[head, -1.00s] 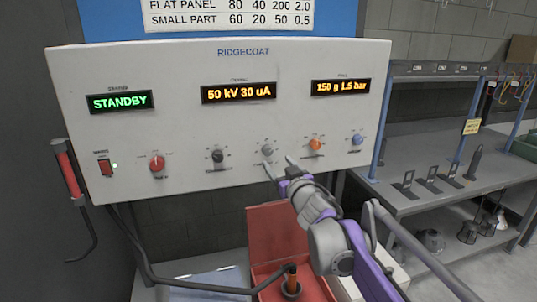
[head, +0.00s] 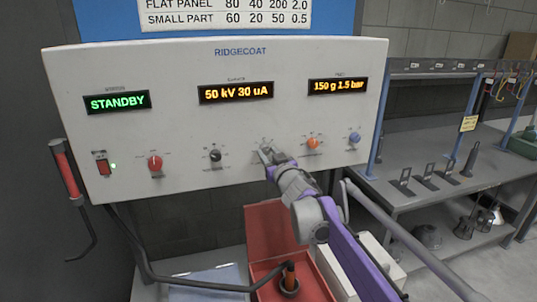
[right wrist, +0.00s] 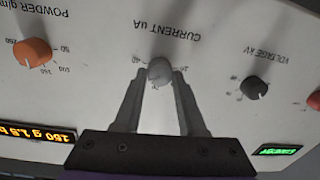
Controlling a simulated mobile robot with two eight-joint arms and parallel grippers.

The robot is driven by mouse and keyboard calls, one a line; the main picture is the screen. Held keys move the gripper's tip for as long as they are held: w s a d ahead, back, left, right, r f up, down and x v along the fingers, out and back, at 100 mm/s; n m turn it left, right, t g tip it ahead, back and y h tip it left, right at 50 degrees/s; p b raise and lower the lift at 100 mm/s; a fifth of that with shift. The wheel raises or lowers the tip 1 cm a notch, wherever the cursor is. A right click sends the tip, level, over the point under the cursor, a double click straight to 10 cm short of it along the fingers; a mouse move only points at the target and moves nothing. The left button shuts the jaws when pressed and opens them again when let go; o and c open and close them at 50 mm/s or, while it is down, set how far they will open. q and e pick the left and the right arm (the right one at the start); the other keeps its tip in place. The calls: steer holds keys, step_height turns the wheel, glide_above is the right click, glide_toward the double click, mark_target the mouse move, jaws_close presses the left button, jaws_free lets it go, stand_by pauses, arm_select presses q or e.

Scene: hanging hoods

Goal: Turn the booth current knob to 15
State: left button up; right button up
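The booth current knob is a small grey knob (right wrist: 160,71) under the upside-down label "CURRENT uA" in the right wrist view. In the head view it is mostly hidden behind my right gripper (head: 268,158). The fingers of my right gripper (right wrist: 159,77) stand apart, one on each side of the knob, with what looks like a slight gap. The middle display (head: 236,92) reads "50 kV 30 uA". The status display (head: 117,102) reads "STANDBY". My left gripper is out of view.
On the same white panel (head: 330,60) are a red knob (head: 155,162), the black voltage knob (head: 215,155), the orange powder knob (head: 312,143) and a blue knob (head: 354,138). A red box (head: 270,225) lies below. A grey bench (head: 410,200) stands at right.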

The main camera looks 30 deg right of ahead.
jaws_close()
steer(key=n, duration=0.4)
steer(key=shift+r+n, duration=0.1)
steer(key=shift+n, duration=0.3)
steer(key=n+p, duration=0.1)
steer(key=n, duration=0.3)
steer(key=shift+a, duration=0.1)
steer(key=n+p, duration=0.1)
steer(key=n, duration=0.1)
steer(key=n+p, duration=0.1)
steer(key=n, duration=0.2)
steer(key=shift+r+n+g+h, duration=0.1)
steer(key=shift+n+g+h, duration=0.2)
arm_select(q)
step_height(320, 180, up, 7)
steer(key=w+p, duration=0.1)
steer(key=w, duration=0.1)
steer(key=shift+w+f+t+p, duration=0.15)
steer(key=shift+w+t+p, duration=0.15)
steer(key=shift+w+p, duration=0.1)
arm_select(e)
steer(key=n, duration=0.4)
steer(key=shift+f+n, duration=0.2)
steer(key=shift+n, duration=0.2)
